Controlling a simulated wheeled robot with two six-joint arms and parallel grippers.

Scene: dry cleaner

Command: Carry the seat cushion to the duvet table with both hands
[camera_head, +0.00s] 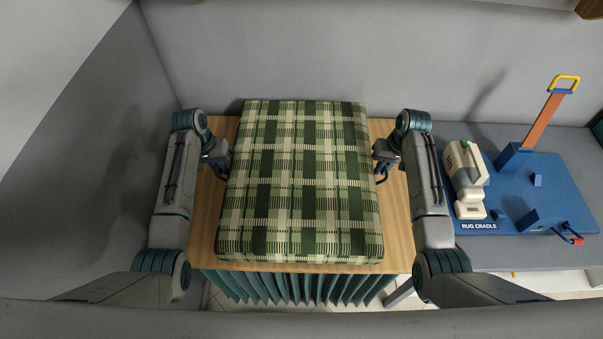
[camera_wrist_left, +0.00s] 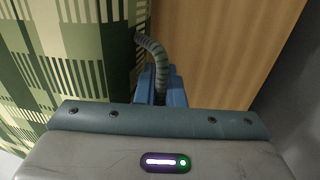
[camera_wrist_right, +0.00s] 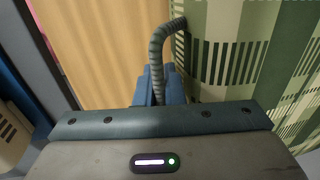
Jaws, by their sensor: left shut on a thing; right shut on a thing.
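The seat cushion (camera_head: 300,180), in green and cream plaid, lies over a wooden-topped table (camera_head: 401,215) with a green pleated skirt. Whether it rests on the top or hangs just above it I cannot tell; nor whether this is the duvet table. My left gripper (camera_head: 218,172) is at the cushion's left side, shut on a grey ribbed handle (camera_wrist_left: 153,50). My right gripper (camera_head: 382,170) is at the right side, shut on a matching ribbed handle (camera_wrist_right: 158,50). The fingertips are partly hidden in both wrist views.
To the right, a grey counter (camera_head: 510,256) carries a blue rug cradle (camera_head: 520,190) with an orange upright and yellow handle. A cream machine (camera_head: 465,175) stands on it. Grey walls are close behind and to the left. Narrow strips of bare wood flank the cushion.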

